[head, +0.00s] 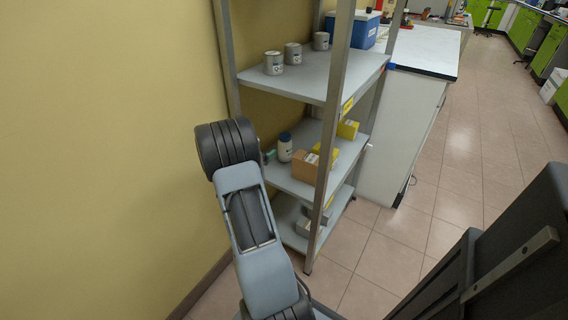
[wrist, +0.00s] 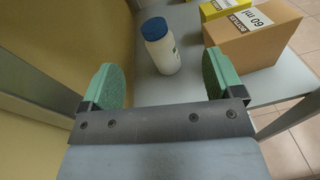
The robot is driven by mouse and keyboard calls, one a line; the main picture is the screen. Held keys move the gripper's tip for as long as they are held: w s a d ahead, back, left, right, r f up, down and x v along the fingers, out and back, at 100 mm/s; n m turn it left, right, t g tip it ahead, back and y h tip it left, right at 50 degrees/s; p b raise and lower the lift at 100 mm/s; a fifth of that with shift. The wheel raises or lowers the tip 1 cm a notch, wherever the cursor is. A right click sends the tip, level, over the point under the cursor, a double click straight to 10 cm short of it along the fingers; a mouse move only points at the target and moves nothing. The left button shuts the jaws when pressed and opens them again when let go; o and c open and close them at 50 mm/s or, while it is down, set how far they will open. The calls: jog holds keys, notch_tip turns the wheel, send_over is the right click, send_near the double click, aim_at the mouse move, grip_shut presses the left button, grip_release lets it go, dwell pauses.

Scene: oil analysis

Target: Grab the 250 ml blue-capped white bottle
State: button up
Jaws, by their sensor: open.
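The white bottle with a blue cap (head: 285,147) stands upright on the middle shelf of the rack in the head view. The gripper is open and empty, with a gap between fingertips and bottle. In the head view my arm hides most of the gripper; only a bit of green finger shows beside the bottle. The bottle's volume marking is too small to read.
A brown cardboard box (wrist: 250,36) marked "60 ml" stands right of the bottle, close to the right finger. Yellow boxes (head: 347,129) sit behind it. Grey cans (head: 273,63) stand on the upper shelf (head: 312,82). A rack post (head: 330,130) and the yellow wall (head: 100,130) flank the shelf.

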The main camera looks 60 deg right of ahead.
aim_at(281, 139)
jog(key=d+f+n+b, duration=0.1)
jog(key=d, duration=0.2)
jog(key=d+f+b, duration=0.1)
jog(key=d+f, duration=0.1)
jog(key=d, duration=0.2)
jog(key=w+d+f+n+t+h+b, duration=0.1)
jog(key=d, duration=0.2)
jog(key=shift+d+f+n, duration=0.15)
jog(key=shift+f+n, duration=0.15)
jog(key=shift+f, duration=0.1)
jog(key=shift+d+r+b, duration=0.2)
jog(key=shift+d+b, duration=0.8)
jog(key=shift+d, duration=2.1)
jog(key=shift+c, duration=0.4)
jog(key=c, duration=1.1)
jog(key=shift+c, duration=0.2)
